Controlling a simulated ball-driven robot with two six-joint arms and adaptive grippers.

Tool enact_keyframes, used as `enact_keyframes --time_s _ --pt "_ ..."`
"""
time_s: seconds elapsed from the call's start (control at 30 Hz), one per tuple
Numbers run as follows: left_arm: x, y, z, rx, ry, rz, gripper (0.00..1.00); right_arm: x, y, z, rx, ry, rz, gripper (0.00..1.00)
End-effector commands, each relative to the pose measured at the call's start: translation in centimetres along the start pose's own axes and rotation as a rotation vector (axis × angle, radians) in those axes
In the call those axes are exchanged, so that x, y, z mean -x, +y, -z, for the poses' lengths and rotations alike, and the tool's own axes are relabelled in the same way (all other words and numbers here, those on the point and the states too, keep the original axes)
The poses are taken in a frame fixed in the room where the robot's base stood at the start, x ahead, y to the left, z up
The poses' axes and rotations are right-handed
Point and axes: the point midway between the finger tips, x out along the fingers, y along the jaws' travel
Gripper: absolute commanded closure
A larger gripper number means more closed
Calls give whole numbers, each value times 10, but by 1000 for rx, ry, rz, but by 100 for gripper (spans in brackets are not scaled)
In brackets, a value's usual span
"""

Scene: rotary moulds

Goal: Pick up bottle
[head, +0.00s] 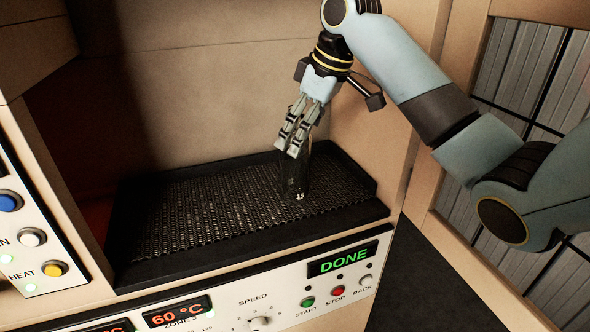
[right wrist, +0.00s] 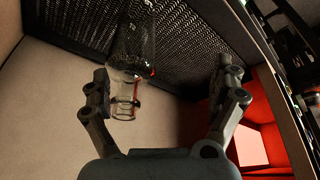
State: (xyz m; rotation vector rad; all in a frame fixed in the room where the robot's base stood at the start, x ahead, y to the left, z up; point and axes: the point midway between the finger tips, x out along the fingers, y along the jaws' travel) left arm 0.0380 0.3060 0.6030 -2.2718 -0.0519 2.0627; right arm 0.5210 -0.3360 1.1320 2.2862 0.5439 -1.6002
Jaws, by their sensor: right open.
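A clear glass bottle (head: 298,180) stands on the dark mesh belt (head: 215,212) inside the machine's recess, near its right end. In the head view my right gripper (head: 288,146) comes down from above and its fingers cover part of the bottle's upper portion. In the right wrist view the bottle (right wrist: 132,62) lies beyond the open fingers of my right gripper (right wrist: 162,88), with its neck close beside the left finger. I cannot tell whether that finger touches the glass. The gripper holds nothing. My left gripper is not in view.
A black rim (head: 362,212) borders the belt. The recess's beige back wall (head: 200,90) stands close behind. Below is a control panel (head: 262,305) with buttons, a speed knob and a green DONE display (head: 342,259). The belt's left part is bare.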

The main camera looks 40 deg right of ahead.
Motion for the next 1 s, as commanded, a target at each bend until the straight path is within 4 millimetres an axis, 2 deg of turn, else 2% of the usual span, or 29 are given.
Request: enact_keyframes --time_s 0.03,0.1,0.2,0.3,0.53,0.77,1.0 --pt "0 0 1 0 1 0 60 14 13 13 8 11 4 5" --pt "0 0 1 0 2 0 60 31 27 28 24 26 18 5" --pt "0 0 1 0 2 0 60 50 40 42 41 41 36 5" --pt "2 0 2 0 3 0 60 54 46 48 49 49 48 5" --pt "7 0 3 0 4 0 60 18 44 50 49 50 52 5" --pt "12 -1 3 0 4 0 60 -2 43 49 50 48 50 5" --pt "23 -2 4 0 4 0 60 -38 42 44 50 50 51 5"
